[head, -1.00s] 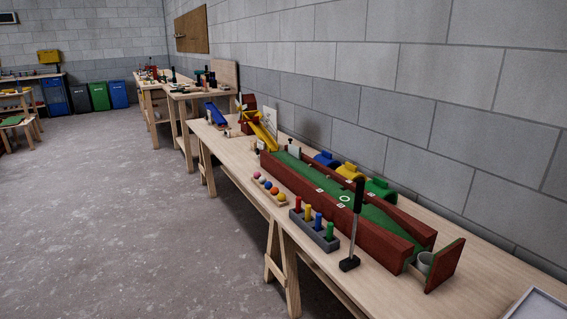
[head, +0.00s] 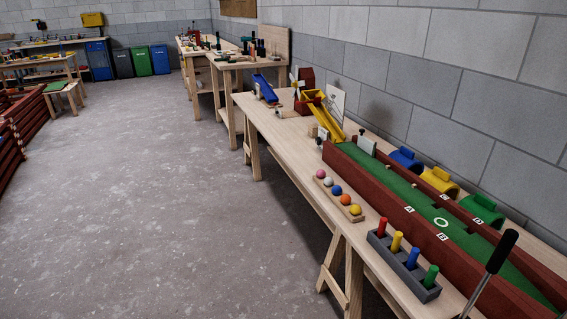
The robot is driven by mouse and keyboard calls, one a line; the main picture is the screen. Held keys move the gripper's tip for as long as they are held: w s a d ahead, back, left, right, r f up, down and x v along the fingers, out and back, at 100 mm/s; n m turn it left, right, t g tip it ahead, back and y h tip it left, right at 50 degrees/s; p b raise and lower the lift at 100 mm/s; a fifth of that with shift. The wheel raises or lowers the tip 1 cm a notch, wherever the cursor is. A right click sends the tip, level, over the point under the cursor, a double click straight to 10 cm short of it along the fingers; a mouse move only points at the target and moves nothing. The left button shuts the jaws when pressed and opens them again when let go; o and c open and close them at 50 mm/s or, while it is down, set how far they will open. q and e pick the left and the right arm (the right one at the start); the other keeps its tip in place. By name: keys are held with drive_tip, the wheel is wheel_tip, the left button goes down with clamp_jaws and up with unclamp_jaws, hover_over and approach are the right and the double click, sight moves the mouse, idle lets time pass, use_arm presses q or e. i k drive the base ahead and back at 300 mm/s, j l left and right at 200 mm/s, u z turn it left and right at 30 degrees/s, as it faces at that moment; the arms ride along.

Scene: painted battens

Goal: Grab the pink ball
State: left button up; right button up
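A pink ball (head: 320,174) sits at the far left end of a wooden ball rack (head: 348,210) on the long wooden table (head: 294,159). White, blue, orange and yellow balls follow it in a row toward the near end. The rack lies along the table's left side, beside the red-walled green putting lane. Neither of my grippers shows in the head view.
A grey peg block (head: 391,262) with coloured pegs stands nearer on the table. A putter (head: 499,252) stands upright but tilted at the lower right. The putting lane (head: 425,205) fills the table's middle. The concrete floor (head: 190,220) left of the table is clear.

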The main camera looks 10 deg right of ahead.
sight(321, 174)
drive_tip(key=i+j, duration=0.1)
drive_tip(key=i, duration=0.6)
drive_tip(key=i+z, duration=0.15)
drive_tip(key=i, duration=0.55)
drive_tip(key=i+j+z, duration=0.15)
drive_tip(key=i+z, duration=0.3)
drive_tip(key=i+j+z, duration=0.25)
drive_tip(key=z, duration=0.15)
drive_tip(key=i+j+z, duration=0.6)
drive_tip(key=j+z, duration=0.3)
